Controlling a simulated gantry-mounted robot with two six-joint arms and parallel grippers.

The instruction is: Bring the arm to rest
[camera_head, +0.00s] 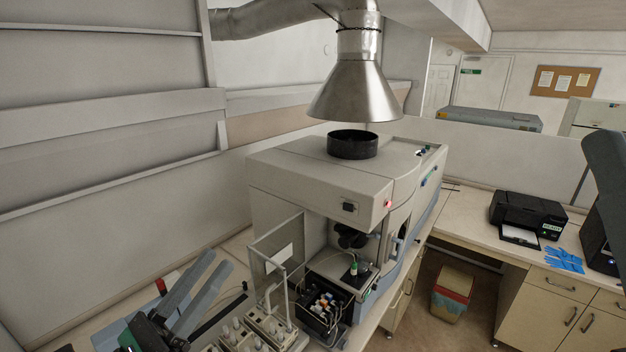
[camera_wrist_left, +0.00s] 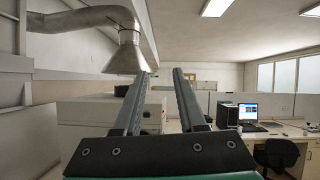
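My left gripper (camera_head: 219,262) is at the lower left of the head view, in front of the left wall and left of the spectrometer. Its two long grey fingers stand apart, tilted upward, with nothing between them. In the left wrist view the same gripper (camera_wrist_left: 161,74) is open and empty, its fingers reaching forward across the view of the spectrometer (camera_wrist_left: 85,125). The spectrometer (camera_head: 320,185) also stands in the middle of the head view. My right gripper is not in either view.
A metal exhaust hood (camera_head: 355,90) hangs over the spectrometer's black port (camera_head: 352,145). A sampler with several vials (camera_head: 325,305) stands at its front, near a white rack (camera_head: 265,325). A printer (camera_head: 528,212) and blue gloves (camera_head: 563,258) lie on the right bench.

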